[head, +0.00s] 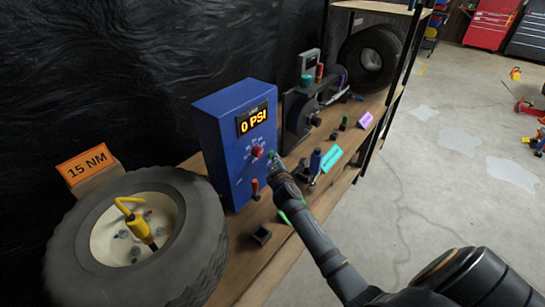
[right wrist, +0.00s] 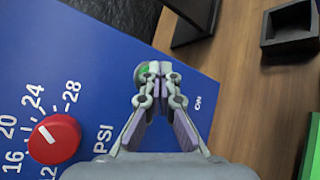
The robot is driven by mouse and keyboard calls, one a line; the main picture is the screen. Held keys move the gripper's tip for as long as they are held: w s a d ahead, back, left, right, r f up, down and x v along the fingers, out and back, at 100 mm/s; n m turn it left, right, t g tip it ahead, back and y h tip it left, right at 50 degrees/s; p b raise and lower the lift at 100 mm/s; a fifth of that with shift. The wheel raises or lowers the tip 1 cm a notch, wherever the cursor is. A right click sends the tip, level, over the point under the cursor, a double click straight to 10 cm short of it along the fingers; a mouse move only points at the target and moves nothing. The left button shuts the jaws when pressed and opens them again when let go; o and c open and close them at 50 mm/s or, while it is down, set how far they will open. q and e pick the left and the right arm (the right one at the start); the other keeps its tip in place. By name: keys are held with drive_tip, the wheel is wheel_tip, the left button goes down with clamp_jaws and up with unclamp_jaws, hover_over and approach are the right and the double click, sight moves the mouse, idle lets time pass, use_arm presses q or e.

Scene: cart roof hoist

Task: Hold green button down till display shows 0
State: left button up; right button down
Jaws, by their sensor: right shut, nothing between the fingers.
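The blue box (head: 215,150) stands upright on the wooden bench, and its display (head: 252,119) reads "0 PSI" in orange. A red knob (head: 257,151) sits on its front face, and also shows beside the dial numbers in the right wrist view (right wrist: 54,138). The green button (right wrist: 140,74) is partly hidden behind my right gripper (right wrist: 152,68). The right gripper's fingers are shut and empty, with the tips over the button. They look in contact with it, but I cannot tell how far it is pressed. My left gripper is not in view.
A wheel with a tyre (head: 205,240) and an orange "15 NM" sign (head: 86,164) are at left. A small black open bin (right wrist: 270,40) lies on the bench near the box. Several small tools and coloured cards stand along the bench. Open floor (head: 430,170) lies to the right.

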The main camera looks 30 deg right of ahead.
idle(0.8)
drive_tip(key=shift+s+d+p, duration=0.3)
drive_tip(key=shift+s+p, duration=0.15)
drive_tip(key=shift+s, duration=0.35)
drive_tip(key=s, duration=0.1)
drive_tip(key=s+d+p, duration=0.1)
drive_tip(key=s, duration=0.1)
drive_tip(key=s+d, duration=0.1)
drive_tip(key=shift+s, duration=0.3)
